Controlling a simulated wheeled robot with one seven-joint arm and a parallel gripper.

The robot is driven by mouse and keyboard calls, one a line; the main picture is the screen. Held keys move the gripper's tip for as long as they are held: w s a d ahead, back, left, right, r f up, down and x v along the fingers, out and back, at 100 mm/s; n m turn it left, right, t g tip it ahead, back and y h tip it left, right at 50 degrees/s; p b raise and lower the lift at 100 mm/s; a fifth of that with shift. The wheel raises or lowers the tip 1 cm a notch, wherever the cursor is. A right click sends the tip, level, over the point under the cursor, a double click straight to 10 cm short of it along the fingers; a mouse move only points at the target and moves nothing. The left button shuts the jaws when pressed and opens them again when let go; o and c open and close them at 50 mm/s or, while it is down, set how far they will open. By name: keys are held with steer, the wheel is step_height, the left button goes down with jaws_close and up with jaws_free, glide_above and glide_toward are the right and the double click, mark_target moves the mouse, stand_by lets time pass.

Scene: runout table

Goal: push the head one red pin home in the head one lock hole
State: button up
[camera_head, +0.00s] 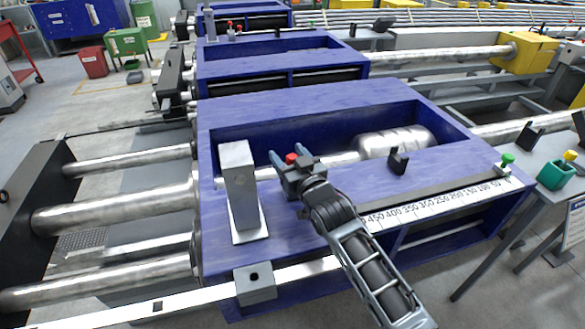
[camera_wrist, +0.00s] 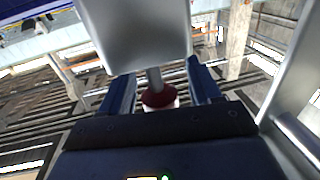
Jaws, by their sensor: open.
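In the wrist view, the red pin's round dark-red head (camera_wrist: 160,98) and short grey shaft (camera_wrist: 154,78) show between the two fingers of my gripper (camera_wrist: 156,82), with space on both sides. The shaft meets the lower edge of a grey block (camera_wrist: 137,35); how deep it sits there I cannot tell, and no lock hole is visible. In the head view, my gripper (camera_head: 290,167) is open above the near blue frame, right of an upright grey post (camera_head: 239,180). The red pin head (camera_head: 291,158) shows at the fingers.
The near blue frame (camera_head: 300,104) surrounds an opening with a metal roller (camera_head: 395,141). A black bracket (camera_head: 398,160) and a number scale (camera_head: 430,204) lie right of my gripper. A grey block with a dark hole (camera_head: 255,283) sits at the front edge. A green-topped pin (camera_head: 507,160) stands farther right.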

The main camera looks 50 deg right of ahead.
steer(key=shift+c, duration=0.2)
steer(key=c, duration=1.1)
